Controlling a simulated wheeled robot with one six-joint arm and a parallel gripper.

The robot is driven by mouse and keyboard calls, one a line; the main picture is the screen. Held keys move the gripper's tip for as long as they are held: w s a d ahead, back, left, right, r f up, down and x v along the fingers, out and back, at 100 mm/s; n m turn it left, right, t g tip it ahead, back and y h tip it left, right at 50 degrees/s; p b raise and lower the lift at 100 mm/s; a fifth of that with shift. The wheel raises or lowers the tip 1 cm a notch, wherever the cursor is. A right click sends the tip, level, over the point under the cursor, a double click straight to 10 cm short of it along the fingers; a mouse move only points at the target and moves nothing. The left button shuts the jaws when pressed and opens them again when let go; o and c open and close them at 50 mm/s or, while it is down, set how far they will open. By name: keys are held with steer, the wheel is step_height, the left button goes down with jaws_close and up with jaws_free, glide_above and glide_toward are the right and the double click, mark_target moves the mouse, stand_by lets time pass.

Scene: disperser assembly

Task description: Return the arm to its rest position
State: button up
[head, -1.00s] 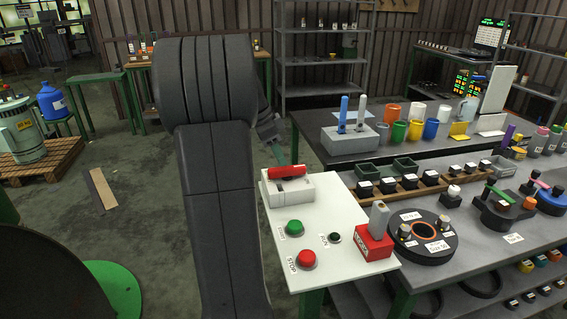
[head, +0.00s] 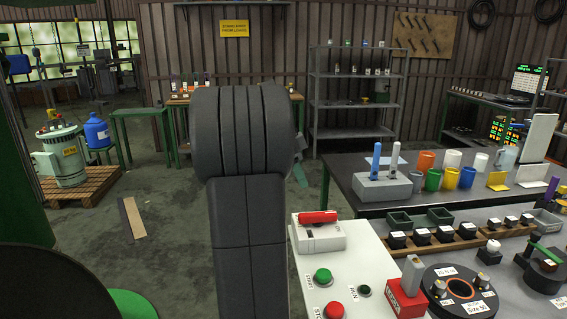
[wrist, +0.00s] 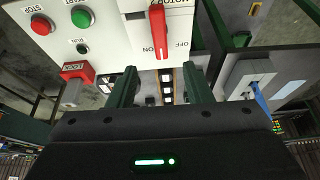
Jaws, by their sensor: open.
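My arm stands upright in the middle of the head view, its dark grey links in front of the control panel's left edge. My gripper (wrist: 161,86) shows in the wrist view as two green fingers held apart with nothing between them. In the head view only a green bit of it (head: 301,174) shows at the right of the arm; the rest is hidden. The red-handled motor switch (head: 318,218) lies beyond the fingers and apart from them, and it also shows in the wrist view (wrist: 158,32).
The white panel (head: 350,262) carries a green button (head: 323,276) and a red stop button (head: 334,310). A red lock block (head: 407,299) stands at its right edge. A grey bench (head: 345,187) with cups lies to the right.

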mark_target(317, 214)
steer(key=x, duration=1.3)
steer(key=shift+d+f, duration=0.15)
steer(key=v, duration=1.4)
steer(key=x, duration=1.3)
steer(key=shift+d+f, duration=0.1)
steer(key=shift+f, duration=0.25)
steer(key=shift+d+f+n, duration=0.1)
steer(key=shift+n, duration=0.2)
steer(key=n+t, duration=0.1)
steer(key=n, duration=0.1)
steer(key=shift+s+n, duration=0.1)
steer(key=shift+n, duration=0.2)
steer(key=shift+n+t+y+p, duration=0.4)
steer(key=shift+n+t+p, duration=0.5)
steer(key=shift+n+p, duration=0.8)
steer(key=shift+n+b, duration=0.3)
